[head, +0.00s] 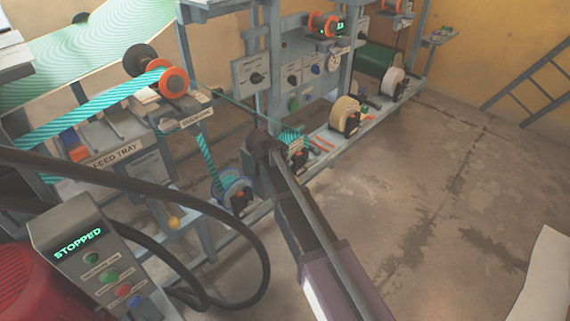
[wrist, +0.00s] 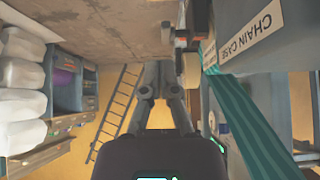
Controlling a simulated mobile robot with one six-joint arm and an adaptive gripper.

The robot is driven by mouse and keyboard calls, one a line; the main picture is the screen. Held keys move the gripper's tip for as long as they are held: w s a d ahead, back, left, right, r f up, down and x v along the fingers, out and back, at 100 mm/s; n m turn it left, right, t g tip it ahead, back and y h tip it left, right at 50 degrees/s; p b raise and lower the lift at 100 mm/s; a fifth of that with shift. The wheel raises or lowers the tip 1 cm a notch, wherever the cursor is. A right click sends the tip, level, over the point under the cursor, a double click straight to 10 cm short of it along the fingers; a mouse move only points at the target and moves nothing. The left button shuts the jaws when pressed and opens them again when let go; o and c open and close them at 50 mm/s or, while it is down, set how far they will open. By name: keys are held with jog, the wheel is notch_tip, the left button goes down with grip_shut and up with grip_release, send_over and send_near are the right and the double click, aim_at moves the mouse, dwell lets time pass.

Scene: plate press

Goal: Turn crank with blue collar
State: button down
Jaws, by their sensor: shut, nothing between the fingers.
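My gripper (wrist: 158,75) is shut and empty in the wrist view, its fingers together. In the head view my arm reaches in from the bottom to the front of the machine. Its far end is dark there, and I cannot make out the fingers. A wheel with a bluish rim (head: 236,191) sits low on the machine, left of my arm's end, with a teal striped band running down to it. I cannot make out a blue collar or a crank handle on it. No crank with a blue collar shows clearly in either view.
The feed tray (head: 115,154) is at the left, with an orange roller (head: 173,82) above it. A control box (head: 90,250) reading STOPPED stands at front left, beside thick black cables. In the wrist view a chain case (wrist: 250,45) is close at right.

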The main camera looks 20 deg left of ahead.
jog(key=b+x, duration=0.4)
jog(key=x, duration=0.2)
jog(key=shift+f, duration=0.15)
jog(key=shift+s+a+f+b, duration=0.1)
jog(key=shift+s+f+b, duration=0.05)
jog(key=shift+f+b, duration=0.75)
jog(key=shift+s+f+b, duration=0.15)
jog(key=shift+f+b, duration=0.65)
jog(key=shift+b, duration=0.2)
jog(key=shift+a, duration=0.2)
jog(key=shift+s, duration=0.1)
